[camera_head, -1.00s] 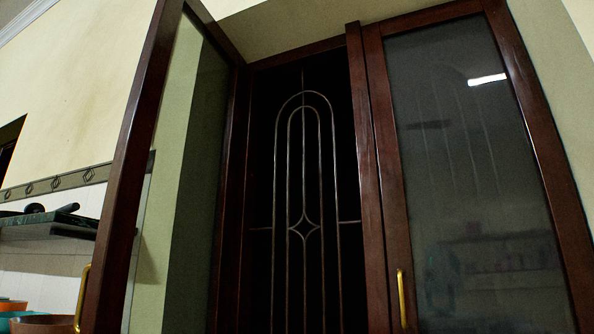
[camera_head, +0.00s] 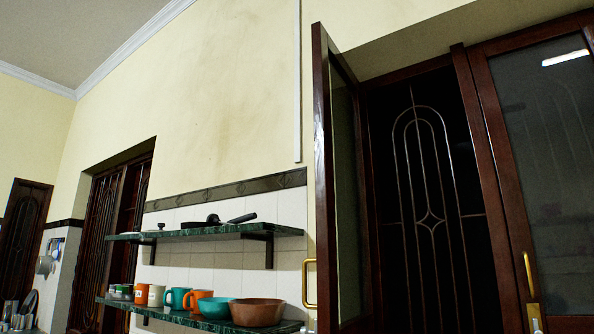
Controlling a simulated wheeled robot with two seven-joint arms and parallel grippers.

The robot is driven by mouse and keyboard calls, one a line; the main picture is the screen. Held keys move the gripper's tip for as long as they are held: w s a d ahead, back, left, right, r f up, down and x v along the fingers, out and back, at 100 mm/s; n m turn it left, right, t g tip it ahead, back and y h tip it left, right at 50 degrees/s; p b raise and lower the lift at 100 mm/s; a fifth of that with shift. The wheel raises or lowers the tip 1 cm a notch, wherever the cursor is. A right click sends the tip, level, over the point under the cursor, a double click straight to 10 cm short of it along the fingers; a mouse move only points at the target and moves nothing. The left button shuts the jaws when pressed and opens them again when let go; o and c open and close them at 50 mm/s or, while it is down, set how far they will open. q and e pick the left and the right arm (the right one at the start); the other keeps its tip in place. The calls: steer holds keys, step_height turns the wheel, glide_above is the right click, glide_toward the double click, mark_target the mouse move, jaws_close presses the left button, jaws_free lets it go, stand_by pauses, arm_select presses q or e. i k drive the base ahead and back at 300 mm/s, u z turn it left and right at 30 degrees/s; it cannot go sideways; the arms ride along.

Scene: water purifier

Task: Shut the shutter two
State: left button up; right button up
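A dark wooden window has two glazed shutters. The left shutter (camera_head: 322,180) stands swung open toward me, seen almost edge-on, with a brass handle (camera_head: 309,284) on its free edge. The right shutter (camera_head: 548,150) lies closed against the frame, with a brass handle (camera_head: 528,272) low on its left stile. I cannot tell from any marking which one is shutter two. Through the open half a metal grille (camera_head: 430,190) with an arch and a star shows against black. Neither of my grippers is in view.
Left of the window, a green upper shelf (camera_head: 210,232) holds dark pans. A lower shelf (camera_head: 190,317) holds several mugs, a teal bowl (camera_head: 219,308) and a brown bowl (camera_head: 257,313), close to the open shutter. Another dark grilled window or door (camera_head: 112,225) is farther left.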

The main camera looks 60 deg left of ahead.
mark_target(346, 283)
steer(key=k, duration=0.85)
steer(key=u, duration=3.2)
steer(key=i, duration=1.85)
steer(key=z, duration=2.25)
steer(key=k, duration=0.15)
steer(key=z, duration=0.2)
